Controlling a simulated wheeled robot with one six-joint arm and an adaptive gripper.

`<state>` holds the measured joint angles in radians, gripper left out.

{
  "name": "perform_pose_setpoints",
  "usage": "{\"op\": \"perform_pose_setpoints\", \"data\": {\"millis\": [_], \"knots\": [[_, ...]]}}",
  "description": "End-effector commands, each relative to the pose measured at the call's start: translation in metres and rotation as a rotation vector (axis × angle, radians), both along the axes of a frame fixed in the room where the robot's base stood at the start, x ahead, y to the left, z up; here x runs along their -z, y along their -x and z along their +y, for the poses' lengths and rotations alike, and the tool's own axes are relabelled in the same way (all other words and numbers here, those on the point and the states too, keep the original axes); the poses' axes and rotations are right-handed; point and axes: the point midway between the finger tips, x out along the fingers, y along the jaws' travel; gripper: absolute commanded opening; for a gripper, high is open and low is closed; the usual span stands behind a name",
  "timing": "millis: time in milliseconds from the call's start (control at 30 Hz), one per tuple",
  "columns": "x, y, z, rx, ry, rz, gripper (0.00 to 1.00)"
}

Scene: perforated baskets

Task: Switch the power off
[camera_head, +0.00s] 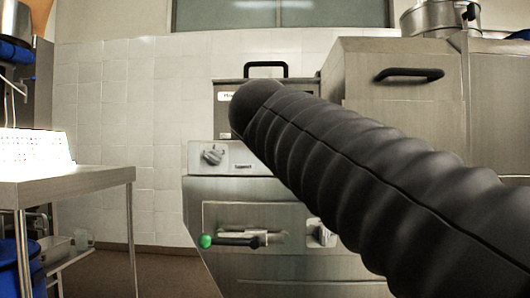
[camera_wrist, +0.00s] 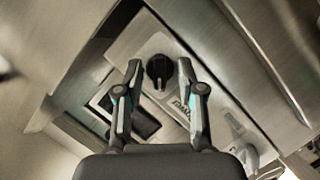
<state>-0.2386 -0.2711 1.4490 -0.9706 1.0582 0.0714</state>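A knob (camera_head: 213,154) sits on the pale front panel of a steel kitchen unit (camera_head: 230,187) in the head view. In the wrist view a dark round knob (camera_wrist: 159,73) on a panel lies ahead, between my fingertips as seen. My gripper (camera_wrist: 159,67) is open, with one finger on each side of the knob; I cannot tell whether they touch it. A dark rectangular window or switch (camera_wrist: 146,123) lies below the knob, partly behind the left finger. In the head view my gripper is hidden; my black ribbed arm covers the unit's right part.
A handle (camera_head: 265,67) stands on top of the unit. A steel cabinet (camera_head: 400,105) with a pot (camera_head: 430,17) is at right. A steel table (camera_head: 85,180) is at left.

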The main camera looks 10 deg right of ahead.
Motion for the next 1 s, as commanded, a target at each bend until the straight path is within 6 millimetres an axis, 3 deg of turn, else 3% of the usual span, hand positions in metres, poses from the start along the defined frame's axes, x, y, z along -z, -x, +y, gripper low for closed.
{"op": "perform_pose_setpoints", "data": {"millis": [600,1000], "knots": [[-0.022,0.066,0.047,-0.004,-0.001,0.0,0.39],[-0.03,0.091,0.063,-0.001,-0.001,0.001,0.39]]}}
